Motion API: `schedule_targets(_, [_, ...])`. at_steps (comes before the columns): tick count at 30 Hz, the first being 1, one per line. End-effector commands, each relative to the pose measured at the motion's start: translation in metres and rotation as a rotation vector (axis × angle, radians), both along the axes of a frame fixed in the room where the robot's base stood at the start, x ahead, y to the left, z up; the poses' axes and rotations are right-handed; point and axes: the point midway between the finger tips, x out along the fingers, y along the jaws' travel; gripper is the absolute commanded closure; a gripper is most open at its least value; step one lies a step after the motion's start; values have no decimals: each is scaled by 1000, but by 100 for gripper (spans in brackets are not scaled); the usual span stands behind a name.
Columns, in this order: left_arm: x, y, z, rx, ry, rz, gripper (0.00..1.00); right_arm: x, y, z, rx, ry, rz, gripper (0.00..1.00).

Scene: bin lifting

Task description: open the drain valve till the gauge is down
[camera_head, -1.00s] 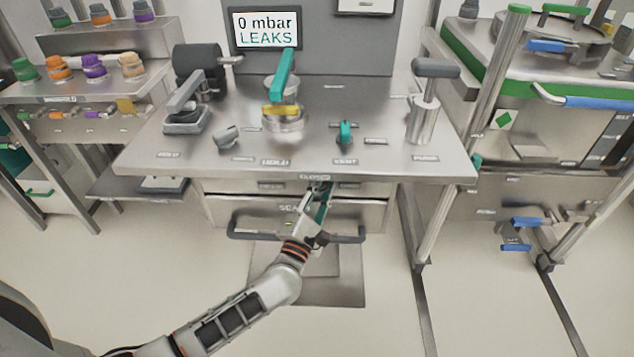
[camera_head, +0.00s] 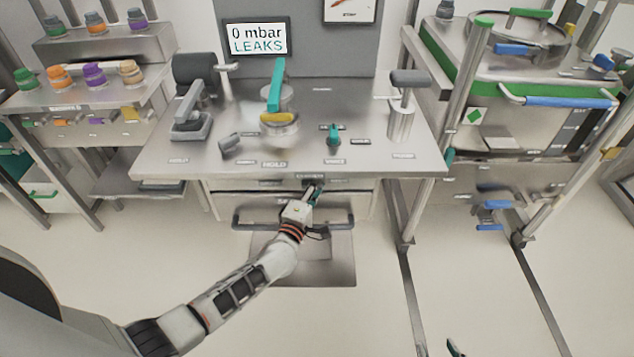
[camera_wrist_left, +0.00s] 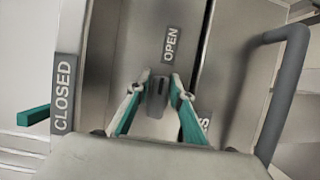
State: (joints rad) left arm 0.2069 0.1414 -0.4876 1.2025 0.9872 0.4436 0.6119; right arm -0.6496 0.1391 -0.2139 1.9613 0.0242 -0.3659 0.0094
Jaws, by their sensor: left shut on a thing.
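The gauge display (camera_head: 258,37) at the back of the steel bench reads "0 mbar LEAKS". My left gripper (camera_head: 312,190) is at the bench's front, just under its edge. In the left wrist view, its teal fingers (camera_wrist_left: 156,92) are shut on a grey valve lever (camera_wrist_left: 157,97). The lever is beside the OPEN label (camera_wrist_left: 171,45) and away from the CLOSED label (camera_wrist_left: 64,94). The lever is mostly hidden by my gripper in the head view. A small dark tip of my right gripper (camera_head: 455,348) shows at the bottom edge; its opening cannot be seen.
The bench top (camera_head: 350,108) carries a lever clamp (camera_head: 191,118), a teal-handled hold-down (camera_head: 276,92), a small teal knob (camera_head: 333,134) and a grey-handled pump (camera_head: 402,108). A drawer handle (camera_head: 250,225) lies below my gripper. A green-trimmed cart (camera_head: 483,75) stands right. The floor in front is open.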

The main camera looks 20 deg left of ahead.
Motion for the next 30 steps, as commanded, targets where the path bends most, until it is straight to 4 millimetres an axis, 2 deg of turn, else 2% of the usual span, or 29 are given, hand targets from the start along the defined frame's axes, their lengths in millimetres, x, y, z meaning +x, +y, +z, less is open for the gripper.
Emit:
schedule_targets(13, [-1, 4, -3, 11, 7, 5, 100, 2, -1, 3, -2, -4, 0, 60])
schedule_targets(14, [-1, 4, -3, 11, 7, 5, 79, 2, -1, 3, -2, -4, 0, 60])
schedule_targets(15, [-1, 4, -3, 10, 6, 5, 68, 2, -1, 3, -2, -4, 0, 60])
schedule_targets(16, [0, 4, -3, 10, 6, 5, 67, 2, -1, 3, -2, -4, -1, 60])
schedule_targets(26, [-1, 2, -1, 8, 3, 2, 67, 1, -3, 0, -8, 2, 1, 60])
schedule_targets(30, [-10, 2, -2, 8, 4, 2, 67, 1, -2, 1, -6, 0, 0, 60])
